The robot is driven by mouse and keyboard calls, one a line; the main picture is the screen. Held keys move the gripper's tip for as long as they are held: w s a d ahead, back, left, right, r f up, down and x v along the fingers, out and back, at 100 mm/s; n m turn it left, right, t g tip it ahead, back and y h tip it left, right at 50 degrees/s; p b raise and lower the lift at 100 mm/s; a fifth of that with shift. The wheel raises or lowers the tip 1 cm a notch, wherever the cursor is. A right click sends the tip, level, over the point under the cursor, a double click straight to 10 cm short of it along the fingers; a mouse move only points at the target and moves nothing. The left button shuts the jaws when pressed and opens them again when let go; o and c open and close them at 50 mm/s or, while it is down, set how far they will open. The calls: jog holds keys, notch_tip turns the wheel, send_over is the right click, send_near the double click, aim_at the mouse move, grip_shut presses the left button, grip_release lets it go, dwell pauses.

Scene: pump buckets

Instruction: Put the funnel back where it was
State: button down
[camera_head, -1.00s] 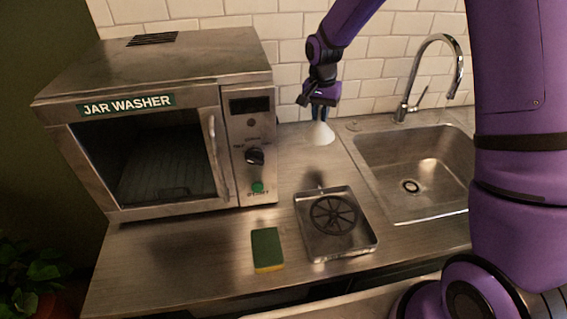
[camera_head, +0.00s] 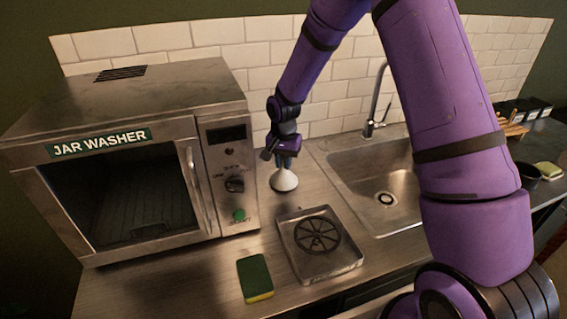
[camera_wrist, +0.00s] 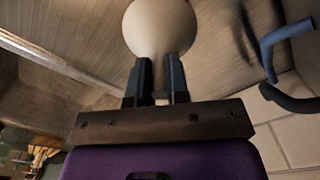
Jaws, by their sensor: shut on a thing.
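The white funnel (camera_head: 284,181) is in my gripper (camera_head: 284,160), between the jar washer and the sink in the head view. Its wide end points down, close to the counter; I cannot tell whether it touches. In the wrist view my gripper (camera_wrist: 158,80) is shut on the narrow end of the funnel (camera_wrist: 160,28), and the round wide part shows beyond the fingertips.
The jar washer (camera_head: 212,147) stands left of the funnel. The sink (camera_head: 350,165) with its tall tap (camera_head: 376,100) is to the right. In front are a metal tray with a spoked disc (camera_head: 345,262) and a green and yellow sponge (camera_head: 254,277). The tiled wall (camera_head: 250,50) is behind.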

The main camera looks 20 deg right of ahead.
jog(key=shift+f, duration=0.25)
jog(key=c, duration=1.1)
grip_release()
jog(key=s+d+r+n+t, duration=0.1)
jog(key=s+r, duration=0.2)
jog(key=r, duration=0.8)
jog(key=s+d+r+n, duration=0.1)
jog(key=s+r, duration=0.3)
jog(key=r, duration=0.7)
jog(key=s+d+r+n+t, duration=0.1)
jog(key=s+r, duration=0.2)
jog(key=s, duration=0.6)
jog(key=s+d+r+n+t, duration=0.1)
jog(key=s+r, duration=0.3)
jog(key=s, duration=0.5)
jog(key=s+d+r+n+t, duration=0.2)
jog(key=s+r+n, duration=0.1)
jog(key=s, duration=0.7)
jog(key=shift+d+r, duration=0.25)
jog(key=shift+d, duration=0.15)
